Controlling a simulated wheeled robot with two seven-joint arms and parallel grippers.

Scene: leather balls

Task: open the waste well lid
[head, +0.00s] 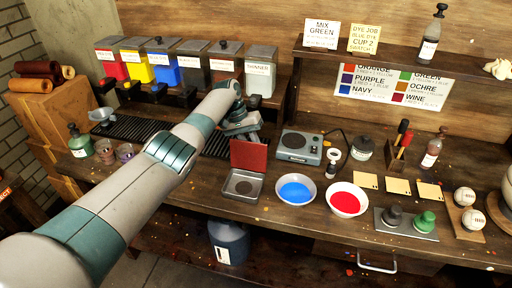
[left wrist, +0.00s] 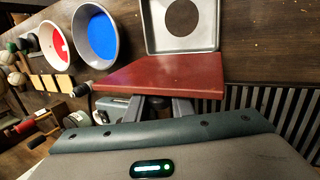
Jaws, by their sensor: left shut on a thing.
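The waste well (head: 258,198) is a grey metal square pan with a round dark drain in its floor; it also shows in the left wrist view (left wrist: 148,30). Its red lid (head: 249,157) stands up along the well's back edge, leaving the well uncovered. In the left wrist view the lid (left wrist: 165,75) spans the middle, in front of my fingers. My left gripper (head: 244,137) is just behind the lid, reaching in from the left, and is shut on it; in the left wrist view the fingertips (left wrist: 162,103) are partly hidden by the lid. My right gripper is not in view.
A blue dye bowl (head: 295,190) and a red dye bowl (head: 346,199) stand right of the well. A scale (head: 300,146) is behind them. A slatted drain rack (head: 140,128) lies left of my gripper, below the paint dispensers (head: 162,62). Bare bench lies left of the well.

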